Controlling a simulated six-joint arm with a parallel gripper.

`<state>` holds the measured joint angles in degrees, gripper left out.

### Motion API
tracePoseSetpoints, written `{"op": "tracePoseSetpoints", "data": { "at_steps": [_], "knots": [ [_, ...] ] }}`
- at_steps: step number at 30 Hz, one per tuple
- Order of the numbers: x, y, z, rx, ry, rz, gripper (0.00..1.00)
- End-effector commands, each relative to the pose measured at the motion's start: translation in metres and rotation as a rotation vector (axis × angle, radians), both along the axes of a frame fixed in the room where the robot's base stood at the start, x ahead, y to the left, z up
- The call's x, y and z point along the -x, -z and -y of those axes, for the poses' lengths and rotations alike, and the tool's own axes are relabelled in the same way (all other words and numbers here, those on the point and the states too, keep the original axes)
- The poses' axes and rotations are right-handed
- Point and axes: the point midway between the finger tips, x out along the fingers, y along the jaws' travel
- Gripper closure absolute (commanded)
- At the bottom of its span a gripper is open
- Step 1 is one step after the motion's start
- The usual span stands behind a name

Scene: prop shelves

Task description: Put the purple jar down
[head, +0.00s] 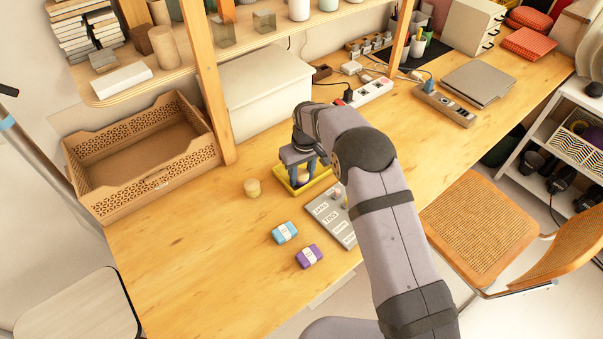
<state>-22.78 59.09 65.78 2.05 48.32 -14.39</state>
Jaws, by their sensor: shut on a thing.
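My gripper (304,176) is low over the yellow tray (311,189) on the wooden desk, near the middle of the head view. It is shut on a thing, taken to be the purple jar. The jar is mostly hidden by the fingers and wrist, and its shape cannot be made out. Whether its base touches the tray is not clear.
A grey labelled board (331,217), a blue packet (285,233) and a purple packet (309,256) lie in front. A shelf post (213,95) and white box (252,90) stand behind. The desk's front left is clear.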

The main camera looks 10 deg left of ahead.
Motion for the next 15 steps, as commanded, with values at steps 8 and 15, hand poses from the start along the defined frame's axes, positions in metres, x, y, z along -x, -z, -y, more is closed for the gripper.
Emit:
{"op": "tracePoseSetpoints", "data": {
  "at_steps": [8, 15],
  "knots": [
    [0.0001, 0.0026, 0.0, 0.0, 0.0, 0.0, 0.57],
    [0.0001, 0.0024, 0.0001, 0.001, 0.0, -0.001, 0.57]
  ]
}}
